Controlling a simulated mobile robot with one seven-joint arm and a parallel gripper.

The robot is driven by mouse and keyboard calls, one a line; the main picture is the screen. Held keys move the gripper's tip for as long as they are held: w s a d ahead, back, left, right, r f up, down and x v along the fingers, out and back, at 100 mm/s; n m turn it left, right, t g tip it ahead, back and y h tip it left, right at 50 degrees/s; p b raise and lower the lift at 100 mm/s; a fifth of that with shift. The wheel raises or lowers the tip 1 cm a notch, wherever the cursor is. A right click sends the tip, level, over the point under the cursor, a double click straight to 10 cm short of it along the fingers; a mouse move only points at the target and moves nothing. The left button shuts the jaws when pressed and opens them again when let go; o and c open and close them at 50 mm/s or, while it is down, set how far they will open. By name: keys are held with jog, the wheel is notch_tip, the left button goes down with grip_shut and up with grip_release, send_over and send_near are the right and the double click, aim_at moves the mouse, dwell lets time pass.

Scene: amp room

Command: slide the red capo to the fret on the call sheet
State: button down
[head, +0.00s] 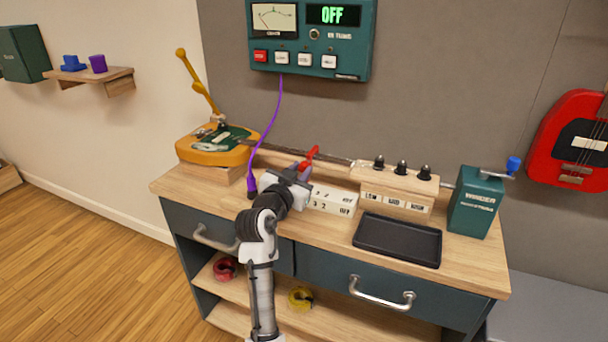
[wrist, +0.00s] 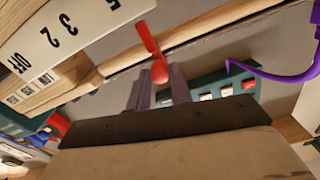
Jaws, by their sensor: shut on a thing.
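The red capo (head: 310,156) is at the thin neck (head: 331,157) that runs along the bench from the orange guitar body (head: 200,152). My gripper (head: 299,169) is shut on the capo. In the wrist view the capo (wrist: 157,66) sits between the fingertips (wrist: 158,88), its lever sticking up. A white fret strip (head: 334,199) lies in front of the neck, with numbers and OFF on it; in the wrist view the strip (wrist: 70,30) reads 5, 3, 2, OFF. My gripper hides part of the strip and neck. I cannot make out a call sheet.
A wooden block (head: 398,185) with black knobs stands right of the strip. A black tray (head: 398,240) lies in front, and a green box (head: 476,203) with a blue-knobbed crank stands right. A purple cable (head: 272,125) hangs from the wall meter (head: 310,38), which reads OFF.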

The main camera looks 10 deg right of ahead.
jog(key=c, duration=1.3)
grip_release()
jog(key=shift+o, duration=0.2)
jog(key=shift+s, duration=0.1)
jog(key=b+v, duration=0.2)
jog(key=v, duration=1.1)
jog(key=shift+s+a+b, duration=0.25)
jog(key=shift+b, duration=0.1)
